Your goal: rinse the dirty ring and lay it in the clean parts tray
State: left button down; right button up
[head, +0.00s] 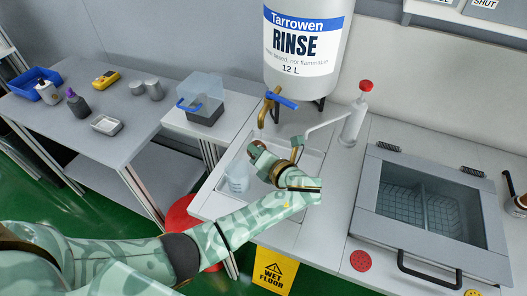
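My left gripper (262,154) is over the sink basin (233,205), below the brass tap (268,107) of the rinse container (305,40). It is seen from behind, and I cannot tell whether its fingers are open or shut. A small brass-coloured piece (297,146) shows beside it, near the end of the pump spout; I cannot tell whether it is the ring. No dirty ring can be clearly made out. I cannot identify the clean parts tray; a small metal tray (106,125) lies on the left table. My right gripper cannot be made out.
A clear beaker (236,178) stands in the basin. A red-topped pump (354,118) stands behind. At right, a box with a closed window lid (480,228) holds a wire basket.

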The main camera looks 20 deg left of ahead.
pick_arm(q)
jog(key=shift+w+a, duration=0.1)
jog(key=shift+a, duration=0.05)
pick_arm(e)
jog(key=shift+a, duration=0.8)
pick_arm(q)
jog(key=shift+d, duration=0.2)
jog(key=shift+w+d, duration=0.35)
pick_arm(e)
jog(key=shift+d+r, duration=0.1)
jog(key=shift+d, duration=0.25)
